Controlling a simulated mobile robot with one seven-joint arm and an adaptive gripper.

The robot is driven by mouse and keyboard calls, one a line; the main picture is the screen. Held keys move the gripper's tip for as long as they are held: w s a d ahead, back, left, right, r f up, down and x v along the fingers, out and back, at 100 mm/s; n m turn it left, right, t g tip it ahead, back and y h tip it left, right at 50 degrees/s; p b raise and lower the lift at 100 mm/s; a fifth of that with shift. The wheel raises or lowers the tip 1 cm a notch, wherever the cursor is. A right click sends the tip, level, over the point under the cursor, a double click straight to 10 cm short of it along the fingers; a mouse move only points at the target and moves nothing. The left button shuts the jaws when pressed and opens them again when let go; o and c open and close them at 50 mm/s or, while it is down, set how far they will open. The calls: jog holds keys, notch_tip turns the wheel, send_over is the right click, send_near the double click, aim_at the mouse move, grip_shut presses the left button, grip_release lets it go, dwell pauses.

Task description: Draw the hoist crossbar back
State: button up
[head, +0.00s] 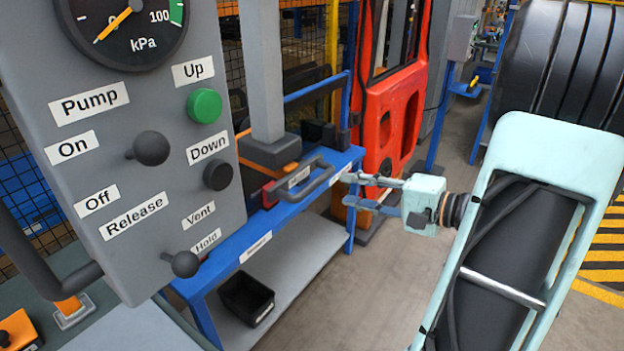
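A dark grey U-shaped bar (318,181) shows above the blue bench (262,240), at the foot of a grey upright post (262,70). It looks like the hoist crossbar, but its small label is too small to read. My gripper (346,190) is just right of the bar, pointing left towards it. Its two fingers are spread apart with nothing between them. They look apart from the bar; the exact depth gap is hard to tell.
A grey control panel (140,190) with a gauge, knobs and green button fills the left foreground. A red door (392,110) stands behind the bench. A black bin (246,298) sits on the lower shelf.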

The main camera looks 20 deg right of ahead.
aim_at(319, 184)
jog(key=p+x, duration=0.1)
jog(key=x, duration=0.9)
jog(key=shift+a+r, duration=0.1)
jog(key=shift+c, duration=0.7)
grip_shut()
